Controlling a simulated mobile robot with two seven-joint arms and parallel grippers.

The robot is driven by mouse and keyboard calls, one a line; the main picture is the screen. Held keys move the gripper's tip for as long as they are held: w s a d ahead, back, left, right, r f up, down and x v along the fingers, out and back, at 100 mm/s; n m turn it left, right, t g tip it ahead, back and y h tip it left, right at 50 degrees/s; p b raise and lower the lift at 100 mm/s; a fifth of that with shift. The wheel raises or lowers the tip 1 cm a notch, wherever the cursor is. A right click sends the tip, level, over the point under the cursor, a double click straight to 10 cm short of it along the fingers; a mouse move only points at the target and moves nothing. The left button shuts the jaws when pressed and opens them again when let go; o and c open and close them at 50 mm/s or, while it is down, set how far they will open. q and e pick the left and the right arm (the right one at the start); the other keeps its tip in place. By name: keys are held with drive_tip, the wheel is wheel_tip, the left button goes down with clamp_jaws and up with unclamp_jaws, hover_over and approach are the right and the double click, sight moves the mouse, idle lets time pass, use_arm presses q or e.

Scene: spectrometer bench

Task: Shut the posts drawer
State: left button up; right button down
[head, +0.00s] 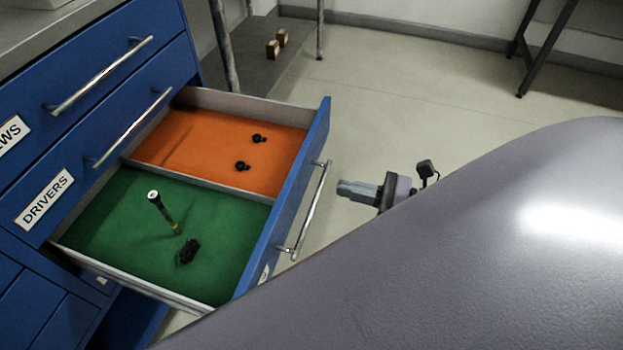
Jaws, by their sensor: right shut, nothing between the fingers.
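The open drawer (282,198) sticks out of a blue cabinet. A divider splits it into an orange compartment (190,143) at the back and a green compartment (110,215) in front. Two small black parts lie in the orange one. My left gripper is out of view.
Above the open drawer are shut drawers, one labelled DRIVERS (44,198) and one with a label ending in WS (10,134). My own large grey arm link covers the lower right. A low shelf (262,70) with small brown blocks stands behind.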

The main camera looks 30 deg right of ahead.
sight(297, 177)
drive_tip(key=x, duration=0.7)
drive_tip(key=shift+w+a, duration=0.35)
